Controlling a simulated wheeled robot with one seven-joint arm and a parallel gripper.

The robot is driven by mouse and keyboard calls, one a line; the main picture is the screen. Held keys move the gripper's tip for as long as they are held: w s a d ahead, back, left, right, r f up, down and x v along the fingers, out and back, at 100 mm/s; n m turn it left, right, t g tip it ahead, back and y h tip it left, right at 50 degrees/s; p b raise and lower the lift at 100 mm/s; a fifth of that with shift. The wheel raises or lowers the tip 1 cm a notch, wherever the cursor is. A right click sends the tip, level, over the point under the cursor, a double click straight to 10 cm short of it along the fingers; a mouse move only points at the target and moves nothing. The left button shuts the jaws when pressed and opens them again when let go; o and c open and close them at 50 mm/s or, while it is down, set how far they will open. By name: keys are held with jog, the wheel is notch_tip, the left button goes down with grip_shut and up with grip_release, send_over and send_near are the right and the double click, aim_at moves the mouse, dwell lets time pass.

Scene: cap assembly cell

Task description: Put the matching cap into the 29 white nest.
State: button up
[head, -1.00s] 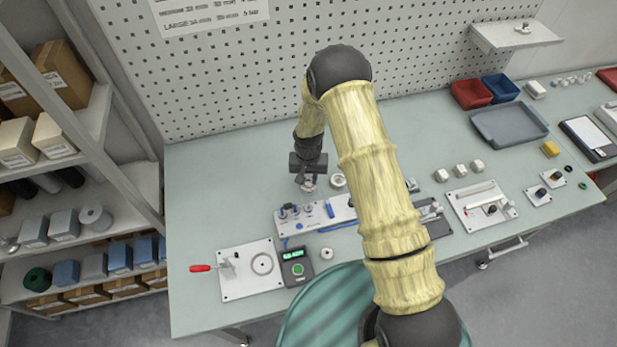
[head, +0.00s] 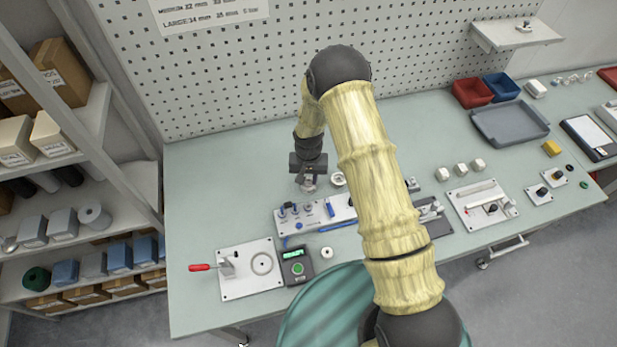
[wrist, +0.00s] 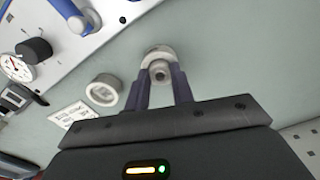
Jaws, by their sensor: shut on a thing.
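My gripper (head: 309,186) hangs over the table behind the blue-and-white fixture panel. In the wrist view its two fingers (wrist: 160,88) are shut on a pale grey-white round cap (wrist: 158,62) with a dark hole in its middle. A white ring-shaped part (wrist: 103,90), open in the middle, lies on the table beside the gripper, with a printed label (wrist: 70,117) near it. This ring also shows in the head view (head: 338,179), just right of the gripper. I cannot read a number on the label or tell whether the ring is the 29 nest.
The fixture panel (head: 285,228) with knobs and a gauge stands just in front of the gripper. A small white ring (head: 327,253) lies near a device with a green display (head: 296,267). Several pale blocks (head: 461,170) sit right of my arm.

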jog(key=shift+f, duration=0.1)
jog(key=o, duration=0.8)
jog(key=shift+c, duration=0.2)
notch_tip(320, 180, up, 17)
jog(key=b, duration=0.4)
jog(key=shift+r+b, duration=0.2)
jog(key=shift+b, duration=0.1)
jog(key=s+d+r+t, duration=0.1)
jog(key=s+d+r, duration=0.2)
jog(key=s+d, duration=0.4)
jog(key=s+d+r+t, duration=0.1)
jog(key=s+d+r, duration=0.2)
jog(key=s+d, duration=0.5)
jog(key=s, duration=0.3)
jog(key=shift+s+d+r+t, duration=0.15)
jog(key=shift+s+d+t, duration=0.05)
jog(key=shift+s+t, duration=0.15)
